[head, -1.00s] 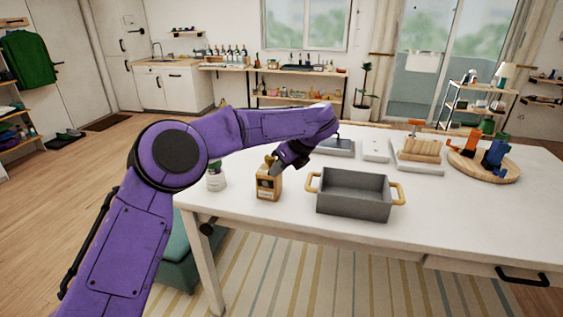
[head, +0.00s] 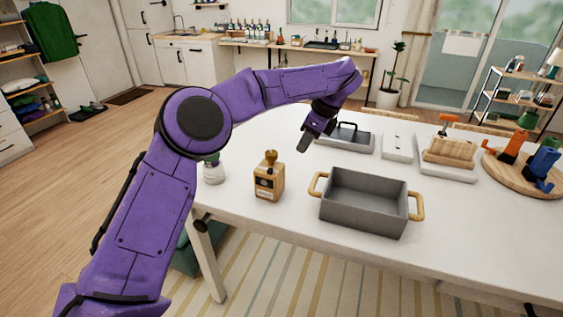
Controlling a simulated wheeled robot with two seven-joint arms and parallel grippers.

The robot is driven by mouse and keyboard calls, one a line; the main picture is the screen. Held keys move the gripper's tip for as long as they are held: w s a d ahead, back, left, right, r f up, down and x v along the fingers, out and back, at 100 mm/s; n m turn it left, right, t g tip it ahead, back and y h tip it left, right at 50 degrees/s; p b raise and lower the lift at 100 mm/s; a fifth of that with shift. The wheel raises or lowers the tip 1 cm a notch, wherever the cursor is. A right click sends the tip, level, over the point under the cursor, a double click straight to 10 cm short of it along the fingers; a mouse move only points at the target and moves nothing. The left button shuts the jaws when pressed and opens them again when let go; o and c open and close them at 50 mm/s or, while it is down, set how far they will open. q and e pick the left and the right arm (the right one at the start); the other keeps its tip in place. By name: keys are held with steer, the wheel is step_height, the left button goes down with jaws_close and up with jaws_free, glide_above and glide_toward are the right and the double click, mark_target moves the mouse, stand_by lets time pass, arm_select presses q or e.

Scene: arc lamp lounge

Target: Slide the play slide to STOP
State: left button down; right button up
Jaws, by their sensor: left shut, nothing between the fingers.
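My left gripper (head: 304,146) is shut and empty. It points down above the white table, behind and to the right of a small wooden box (head: 268,182). A pale flat panel (head: 397,148) with a small dark mark lies farther back on the right. No play slide or STOP mark can be made out at this size, so I cannot tell which thing carries it. My right gripper is not in view.
A grey pan (head: 362,203) with tan handles stands right of the box. A wooden block on a board (head: 450,155) and a round wooden board (head: 526,182) are at right. A small potted plant (head: 213,170) stands at left.

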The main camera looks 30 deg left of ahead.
mark_target(270, 171)
arm_select(q)
steer(key=p+x, duration=0.1)
steer(key=x, duration=0.2)
steer(key=a+p+x, duration=0.1)
steer(key=p+x, duration=0.1)
steer(key=x, duration=0.1)
steer(key=p+x, duration=0.2)
steer(key=x, duration=0.2)
steer(key=shift+a+r, duration=0.25)
steer(key=shift+a, duration=0.2)
steer(key=shift+s+a+f+p, duration=0.1)
steer(key=shift+s+a+p, duration=0.05)
steer(key=shift+a+p, duration=0.15)
steer(key=shift+s+a+f+p, duration=0.1)
steer(key=shift+a+f+p, duration=0.05)
steer(key=shift+a, duration=0.3)
steer(key=shift+w, duration=0.1)
